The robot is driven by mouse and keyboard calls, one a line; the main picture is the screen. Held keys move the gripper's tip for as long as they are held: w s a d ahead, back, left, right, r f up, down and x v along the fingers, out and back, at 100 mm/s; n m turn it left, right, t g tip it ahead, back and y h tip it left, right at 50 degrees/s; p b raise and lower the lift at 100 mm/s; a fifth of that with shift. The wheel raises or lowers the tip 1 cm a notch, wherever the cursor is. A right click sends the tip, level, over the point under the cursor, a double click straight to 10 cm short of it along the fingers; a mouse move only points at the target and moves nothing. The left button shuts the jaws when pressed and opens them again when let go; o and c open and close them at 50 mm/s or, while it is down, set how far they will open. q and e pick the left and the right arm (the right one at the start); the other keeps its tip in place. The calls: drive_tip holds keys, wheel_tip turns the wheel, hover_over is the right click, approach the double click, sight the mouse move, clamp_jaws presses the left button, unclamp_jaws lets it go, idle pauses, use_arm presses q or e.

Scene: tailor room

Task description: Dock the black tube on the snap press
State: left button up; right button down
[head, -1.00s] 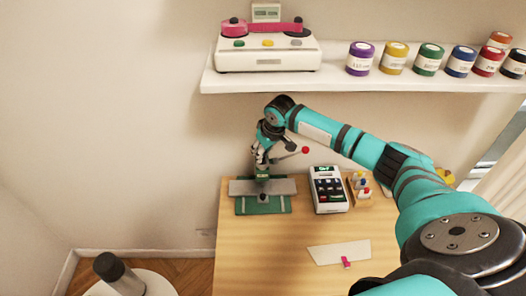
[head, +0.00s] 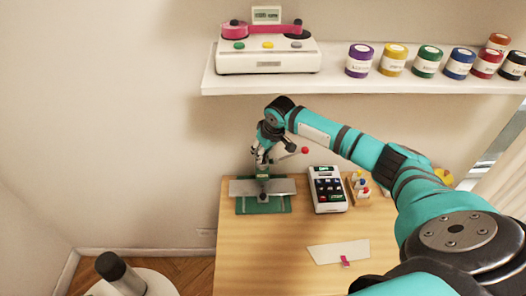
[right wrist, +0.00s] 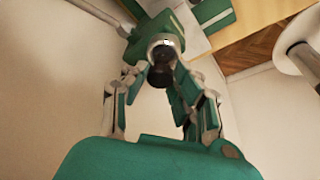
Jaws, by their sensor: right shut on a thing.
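The snap press (head: 281,187) stands at the table's back left corner, with a green base, a grey plate and a lever ending in a red ball (head: 305,150). My right gripper (head: 262,161) is directly above its middle, pointing down. In the right wrist view the gripper (right wrist: 156,78) is shut on the black tube (right wrist: 160,74), a short dark cylinder with a pale ring at its far end. The tube's far end is right at the press's green part (right wrist: 183,24). Whether it is seated there cannot be told. My left gripper is out of view.
A calculator-like device (head: 327,190) and a small bottle rack (head: 359,188) stand right of the press. A pale sheet (head: 338,252) with a pink clip lies in front. The shelf (head: 360,83) above carries a tape machine (head: 268,57) and several jars. The table's front left is clear.

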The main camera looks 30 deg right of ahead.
idle(0.4)
drive_tip(key=shift+p, duration=0.45)
drive_tip(key=shift+f, duration=0.45)
drive_tip(key=c, duration=1.3)
unclamp_jaws()
drive_tip(key=shift+c, duration=0.2)
